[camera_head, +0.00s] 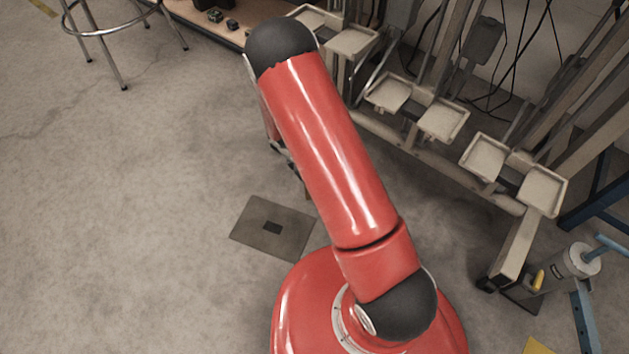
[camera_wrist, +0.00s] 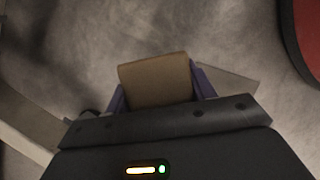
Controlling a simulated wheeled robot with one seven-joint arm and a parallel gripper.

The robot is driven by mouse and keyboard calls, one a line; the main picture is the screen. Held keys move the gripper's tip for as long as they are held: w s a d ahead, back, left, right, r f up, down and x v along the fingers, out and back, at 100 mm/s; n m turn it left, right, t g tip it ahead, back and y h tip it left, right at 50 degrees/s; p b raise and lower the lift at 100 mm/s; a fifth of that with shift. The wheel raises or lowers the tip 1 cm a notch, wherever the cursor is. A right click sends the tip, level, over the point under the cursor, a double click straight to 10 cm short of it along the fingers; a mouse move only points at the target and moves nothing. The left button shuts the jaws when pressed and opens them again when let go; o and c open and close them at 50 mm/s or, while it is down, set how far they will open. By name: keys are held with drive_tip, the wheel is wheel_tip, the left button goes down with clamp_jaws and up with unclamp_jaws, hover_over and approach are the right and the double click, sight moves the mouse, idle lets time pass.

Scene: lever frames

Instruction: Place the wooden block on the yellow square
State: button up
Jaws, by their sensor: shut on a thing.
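The wooden block (camera_wrist: 155,82) is tan-brown and sits between the two purple fingers of my gripper (camera_wrist: 160,90) in the wrist view. My gripper is shut on it and holds it above the concrete floor. In the head view my red arm hides the block and nearly all of the gripper. A yellow patch (camera_head: 536,346) lies on the floor at the bottom right edge of the head view, cut off by the frame. I cannot tell whether it is the whole yellow square.
A flat grey-brown plate (camera_head: 250,232) with a dark centre lies on the floor left of my base. A metal rack with pale trays (camera_head: 444,119) stands at the upper right. A stool (camera_head: 110,30) stands at the upper left. The floor at left is clear.

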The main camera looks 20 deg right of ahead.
drive_tip(key=shift+f+b, duration=0.45)
drive_tip(key=shift+f, duration=1.9)
drive_tip(key=shift+f, duration=0.15)
drive_tip(key=o, duration=1.2)
